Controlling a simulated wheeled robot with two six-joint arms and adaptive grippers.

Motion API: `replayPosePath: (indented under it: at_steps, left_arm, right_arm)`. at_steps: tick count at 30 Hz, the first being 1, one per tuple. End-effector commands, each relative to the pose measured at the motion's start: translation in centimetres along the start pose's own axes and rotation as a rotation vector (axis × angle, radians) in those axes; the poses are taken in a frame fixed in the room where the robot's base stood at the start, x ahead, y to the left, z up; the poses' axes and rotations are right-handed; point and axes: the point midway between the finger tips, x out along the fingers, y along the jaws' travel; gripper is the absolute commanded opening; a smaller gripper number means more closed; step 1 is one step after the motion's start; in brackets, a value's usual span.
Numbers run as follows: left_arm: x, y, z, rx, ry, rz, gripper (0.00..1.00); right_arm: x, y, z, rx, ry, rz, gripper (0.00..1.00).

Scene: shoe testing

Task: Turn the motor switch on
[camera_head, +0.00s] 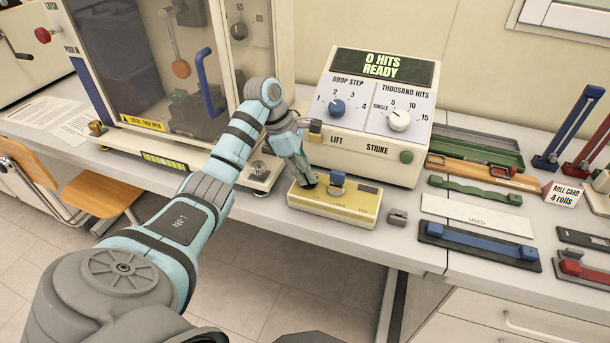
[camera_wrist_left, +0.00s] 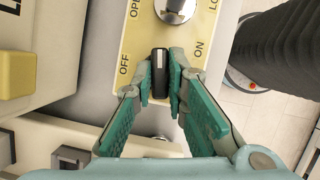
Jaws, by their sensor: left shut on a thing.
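The yellow switch box (camera_head: 325,204) sits near the front edge of the bench, in front of the tester. In the left wrist view its yellow panel (camera_wrist_left: 135,40) is marked OFF on the left and ON on the right. A dark motor switch lever (camera_wrist_left: 160,68) stands between these marks; I cannot tell which side it is set to. My left gripper (camera_wrist_left: 159,80) is shut on this lever, a finger on each side. In the head view the left gripper (camera_head: 308,184) reaches down over the box's left end and hides the lever. My right gripper is not in view.
A metal knob (camera_wrist_left: 176,8) is on the same panel, just beyond the lever. The tester (camera_head: 378,105) reads "0 HITS READY" and stands close behind the box. A small grey block (camera_head: 398,217) lies right of the box. Trays and bars (camera_head: 476,247) fill the right bench.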

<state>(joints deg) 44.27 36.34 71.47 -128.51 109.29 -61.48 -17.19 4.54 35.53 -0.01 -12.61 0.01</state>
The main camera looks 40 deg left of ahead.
Motion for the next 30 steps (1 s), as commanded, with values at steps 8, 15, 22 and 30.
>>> replayPosePath:
  at_steps: [8,15,22,30]
  left_arm:
    - [0.17,0.02,0.01,0.147,0.000,-0.064,0.00]
    - [0.13,0.06,-0.02,0.204,0.001,-0.088,0.00]
    - [0.11,0.03,-0.02,0.216,0.002,-0.093,0.00]
    - [0.13,0.02,-0.03,0.215,0.002,-0.093,0.21]
  right_arm:
    - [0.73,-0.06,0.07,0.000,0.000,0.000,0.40]
    - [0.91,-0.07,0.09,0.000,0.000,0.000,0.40]
    - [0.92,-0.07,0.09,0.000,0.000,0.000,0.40]
    - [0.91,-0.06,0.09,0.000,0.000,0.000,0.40]
